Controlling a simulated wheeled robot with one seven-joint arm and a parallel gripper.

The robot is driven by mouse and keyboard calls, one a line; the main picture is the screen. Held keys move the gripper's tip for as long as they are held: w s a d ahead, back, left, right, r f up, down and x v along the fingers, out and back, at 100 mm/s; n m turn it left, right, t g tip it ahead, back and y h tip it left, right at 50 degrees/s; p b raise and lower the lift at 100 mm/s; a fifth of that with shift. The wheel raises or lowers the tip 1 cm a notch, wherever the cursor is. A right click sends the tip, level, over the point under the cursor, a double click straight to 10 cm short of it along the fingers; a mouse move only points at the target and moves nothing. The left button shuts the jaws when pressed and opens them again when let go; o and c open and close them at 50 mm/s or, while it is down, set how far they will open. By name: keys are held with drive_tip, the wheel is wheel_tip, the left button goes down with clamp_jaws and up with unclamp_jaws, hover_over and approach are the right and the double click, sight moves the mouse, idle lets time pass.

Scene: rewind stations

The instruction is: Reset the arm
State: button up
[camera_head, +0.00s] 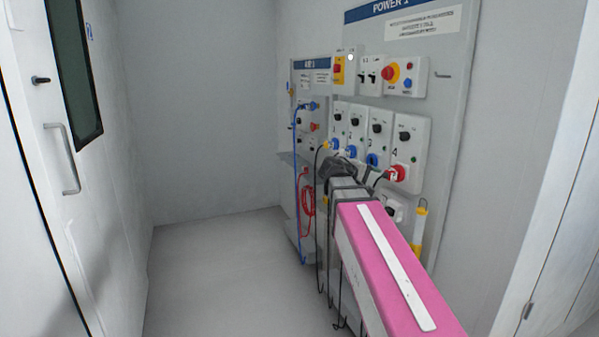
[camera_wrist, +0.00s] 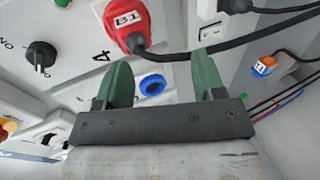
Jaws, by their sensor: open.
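In the wrist view my gripper (camera_wrist: 163,84) is open, with its two green fingers apart and nothing held between them. A red plug labelled B1 (camera_wrist: 125,25) with a black cable sits just beyond the fingers, apart from them as far as I can see. A blue round socket (camera_wrist: 152,84) shows in the gap between the fingers, behind them. In the head view my arm reaches toward the power panel (camera_head: 455,65), and the fingers cannot be made out there. A red plug (camera_head: 397,173) sits in the panel's unit marked 4.
Black cables (camera_wrist: 270,30) run close to the fingers. An orange and blue plug (camera_wrist: 265,66) is at the right. A second panel (camera_head: 311,64) with hanging blue and red hoses stands farther back. A door with a handle (camera_head: 66,160) is at left. The floor (camera_head: 220,265) between is clear.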

drive_tip(key=s+a+f+m+g+y, duration=0.1)
drive_tip(key=s+f+y, duration=0.15)
drive_tip(key=f, duration=0.75)
drive_tip(key=s+a+f+g+y, duration=0.1)
drive_tip(key=s+f+y, duration=0.15)
drive_tip(key=f, duration=0.85)
drive_tip(key=s+a+f+m+g+y, duration=0.1)
drive_tip(key=s+a+f+y, duration=0.2)
drive_tip(key=f, duration=0.5)
drive_tip(key=s+a+f+m+g+y, duration=0.2)
drive_tip(key=s+a+f+y, duration=0.2)
drive_tip(key=s+f, duration=0.3)
drive_tip(key=shift+s+a+f+g+y, duration=0.15)
drive_tip(key=shift+s+f+g+y, duration=0.25)
drive_tip(key=shift+f, duration=0.5)
